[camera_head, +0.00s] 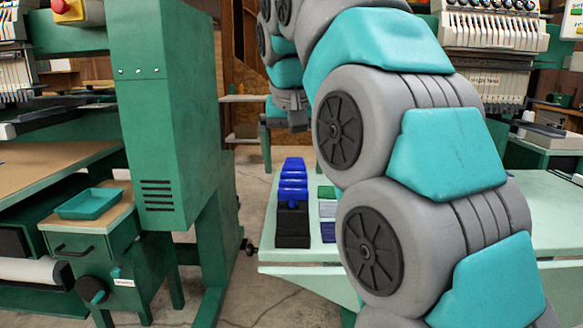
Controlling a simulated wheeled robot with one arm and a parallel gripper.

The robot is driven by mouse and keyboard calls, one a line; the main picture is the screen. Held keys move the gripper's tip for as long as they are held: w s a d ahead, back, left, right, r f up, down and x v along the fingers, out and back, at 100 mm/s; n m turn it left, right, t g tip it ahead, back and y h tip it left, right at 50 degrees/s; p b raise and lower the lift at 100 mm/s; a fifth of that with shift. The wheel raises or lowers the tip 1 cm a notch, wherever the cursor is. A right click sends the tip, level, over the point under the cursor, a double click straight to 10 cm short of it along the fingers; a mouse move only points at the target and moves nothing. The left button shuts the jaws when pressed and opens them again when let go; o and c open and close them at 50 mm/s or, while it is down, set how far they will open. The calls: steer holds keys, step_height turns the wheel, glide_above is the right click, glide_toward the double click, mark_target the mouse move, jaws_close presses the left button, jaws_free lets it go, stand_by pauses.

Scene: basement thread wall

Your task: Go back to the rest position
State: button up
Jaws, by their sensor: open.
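My arm curves across the right half of the head view and back down behind itself. My gripper (287,118) hangs at the far end of the arm, pointing down, above the back of the pale green table (296,256). It is open, small in view, and I see nothing held in it. It is apart from the row of blue objects (293,180) in a black holder (292,238) on the table's left part. My arm hides much of the table.
Green, pale and dark blue patches (327,209) lie beside the holder. A green machine column (165,120) and a cabinet with a teal tray (90,203) stand at left. A machine head (490,32) is at upper right. Concrete floor (250,295) shows between machine and table.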

steer(key=s+d+f+g, duration=0.2)
steer(key=s+d+f, duration=0.3)
steer(key=s+f, duration=0.3)
steer(key=s+d+f+g, duration=0.2)
steer(key=s+d+f, duration=0.4)
steer(key=f, duration=0.3)
steer(key=s+d+f+g, duration=0.2)
steer(key=s+d+f, duration=0.1)
steer(key=s+f, duration=1.3)
steer(key=s, duration=0.3)
steer(key=shift+s+f, duration=0.15)
steer(key=shift+f, duration=0.25)
